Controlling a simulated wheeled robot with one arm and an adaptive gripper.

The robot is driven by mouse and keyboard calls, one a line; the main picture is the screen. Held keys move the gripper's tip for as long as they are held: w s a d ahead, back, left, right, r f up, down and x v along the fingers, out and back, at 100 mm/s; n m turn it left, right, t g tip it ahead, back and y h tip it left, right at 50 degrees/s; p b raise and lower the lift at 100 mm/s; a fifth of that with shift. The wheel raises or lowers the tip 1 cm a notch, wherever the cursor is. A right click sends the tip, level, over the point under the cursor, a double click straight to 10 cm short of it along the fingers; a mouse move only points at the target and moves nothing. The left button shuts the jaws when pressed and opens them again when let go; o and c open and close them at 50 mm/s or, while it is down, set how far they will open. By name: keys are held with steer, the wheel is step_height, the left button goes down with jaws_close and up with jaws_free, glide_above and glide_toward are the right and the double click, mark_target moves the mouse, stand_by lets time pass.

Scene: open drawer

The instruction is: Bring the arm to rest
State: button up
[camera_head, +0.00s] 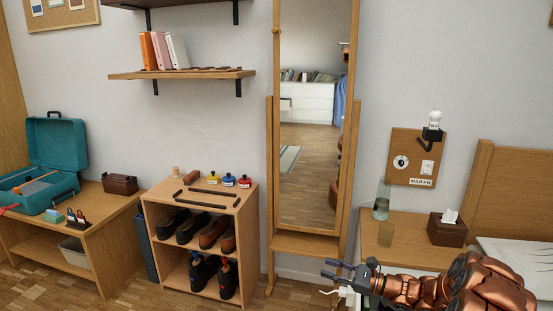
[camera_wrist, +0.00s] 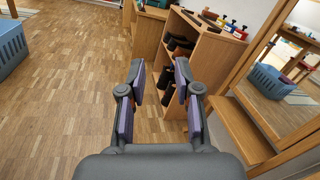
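In the wrist view my gripper (camera_wrist: 160,82) points over the wooden floor towards the shoe rack. Its two dark fingers stand apart with nothing between them, so it is open and empty. A small white thing shows by the gripper in the head view; I cannot tell what it is. No open drawer can be made out; the nightstand (camera_head: 420,225) front is largely hidden behind my arm.
A standing mirror (camera_head: 308,150) is left of my arm. A shoe rack (camera_head: 245,230) with shoes and small jars stands further left, beside a bench (camera_head: 105,225) with a teal case (camera_head: 60,145). A tissue box (camera_head: 447,230) and glass stand on the nightstand.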

steer(key=s+a+r+n+g+h+p, duration=0.2)
steer(key=s+a+r+n+g+p, duration=0.4)
steer(key=s+r, duration=0.55)
steer(key=s+a+r+n+g+h+p, duration=0.2)
steer(key=s+a+r+n+g+p, duration=0.3)
steer(key=s+a+r, duration=0.6)
steer(key=s+d+r+n+h+p, duration=0.2)
steer(key=s+d+n+h+p, duration=0.15)
steer(key=s, duration=0.45)
steer(key=s+d+r+n+h+p, duration=0.2)
steer(key=s+d+r+h, duration=0.15)
steer(key=s, duration=0.45)
steer(key=s+d+r+n+t+h+p, duration=0.1)
steer(key=s+d+r+n+h+p, duration=0.2)
steer(key=s+d, duration=0.7)
steer(key=shift+d+r+h+p, duration=0.9)
steer(key=shift+h+p, duration=0.4)
steer(key=shift+p, duration=0.25)
